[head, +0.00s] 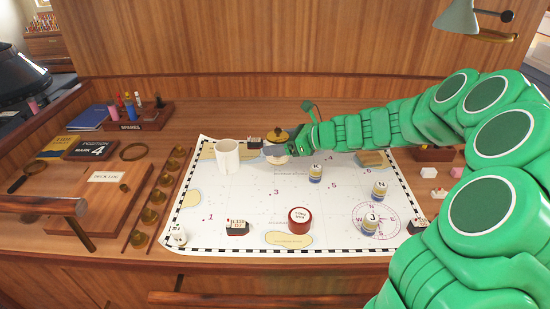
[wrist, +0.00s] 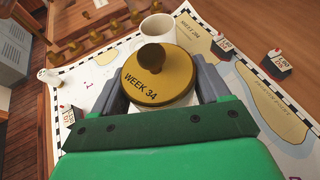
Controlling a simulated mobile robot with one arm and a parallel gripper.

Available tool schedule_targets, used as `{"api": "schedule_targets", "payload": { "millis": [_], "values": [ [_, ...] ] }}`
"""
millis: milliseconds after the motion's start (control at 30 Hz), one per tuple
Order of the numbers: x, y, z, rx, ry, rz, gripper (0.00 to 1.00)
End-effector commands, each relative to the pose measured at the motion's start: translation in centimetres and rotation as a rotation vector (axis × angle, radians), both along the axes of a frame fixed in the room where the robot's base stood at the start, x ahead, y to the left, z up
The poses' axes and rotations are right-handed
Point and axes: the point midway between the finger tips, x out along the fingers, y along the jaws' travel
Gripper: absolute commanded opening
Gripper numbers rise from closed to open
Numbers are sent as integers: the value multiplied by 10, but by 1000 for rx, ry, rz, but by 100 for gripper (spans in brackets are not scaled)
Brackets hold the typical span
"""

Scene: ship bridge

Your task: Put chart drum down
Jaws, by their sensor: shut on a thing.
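The chart drum (wrist: 157,78) has a brass lid with a round knob and the words WEEK 34. Only a sliver of its pale body shows below the lid in the wrist view. My gripper (wrist: 160,92) is shut on it, with a grey jaw on either side. In the head view the drum (head: 278,135) is near the back edge of the white chart (head: 255,205), and my gripper (head: 290,147) reaches it from the right. The drum looks upright. I cannot tell whether its base touches the chart.
A white mug (head: 227,157) stands just left of the drum. A red round tin (head: 299,220) sits in front. The chart's middle left is clear.

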Motion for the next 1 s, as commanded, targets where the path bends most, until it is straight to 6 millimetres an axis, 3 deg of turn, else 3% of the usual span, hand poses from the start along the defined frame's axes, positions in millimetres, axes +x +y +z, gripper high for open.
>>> {"api": "schedule_targets", "payload": {
  "millis": [200,500,767,1000],
  "values": [
    [18,5,-26,0,6,2,39],
    [38,9,-49,1,2,1,39],
    [44,9,-56,1,2,0,39],
    [45,10,-83,1,4,2,39]
  ]
}}
